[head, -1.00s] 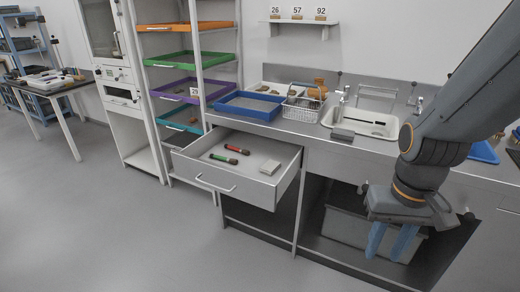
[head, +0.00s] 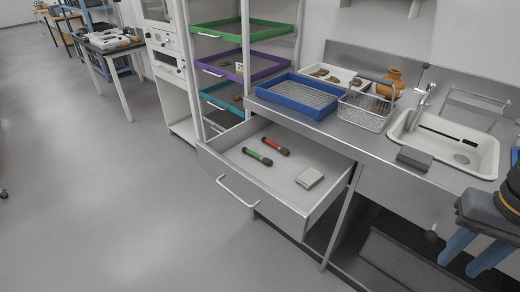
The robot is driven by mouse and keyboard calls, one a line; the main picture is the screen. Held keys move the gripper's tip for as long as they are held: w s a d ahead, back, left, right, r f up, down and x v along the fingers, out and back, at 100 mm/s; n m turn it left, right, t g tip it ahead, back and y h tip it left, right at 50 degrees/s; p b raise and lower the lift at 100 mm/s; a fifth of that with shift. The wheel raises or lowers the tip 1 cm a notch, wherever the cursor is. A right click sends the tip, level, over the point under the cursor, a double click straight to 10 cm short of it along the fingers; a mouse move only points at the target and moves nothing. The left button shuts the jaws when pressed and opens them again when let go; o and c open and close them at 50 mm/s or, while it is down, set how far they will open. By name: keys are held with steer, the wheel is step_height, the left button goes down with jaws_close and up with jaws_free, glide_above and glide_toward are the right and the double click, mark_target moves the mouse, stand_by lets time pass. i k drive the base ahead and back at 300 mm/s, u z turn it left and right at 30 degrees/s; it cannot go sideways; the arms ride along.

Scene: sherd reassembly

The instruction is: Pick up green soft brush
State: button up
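The green soft brush (head: 257,157) lies flat in the open drawer (head: 240,190) under the counter, with a green handle and a dark end. A red brush (head: 275,147) lies just behind and to the right of it. My gripper (head: 476,262) is at the lower right edge of the head view, well to the right of the drawer. Its two blue fingers point down and stand apart, with nothing visible between them. Part of the gripper's body is cut off by the frame.
A pale block (head: 309,178) lies in the drawer's right part. On the counter stand a blue tray (head: 297,96), a wire basket (head: 366,111), a jug (head: 389,83), a grey block (head: 414,158) and a sink (head: 470,152). The floor left of the drawer is clear.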

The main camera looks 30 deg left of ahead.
mark_target(268, 161)
steer(key=u, duration=0.4)
steer(key=i, duration=0.7)
steer(key=u, duration=1.1)
steer(key=i, duration=0.35)
steer(key=u, duration=0.3)
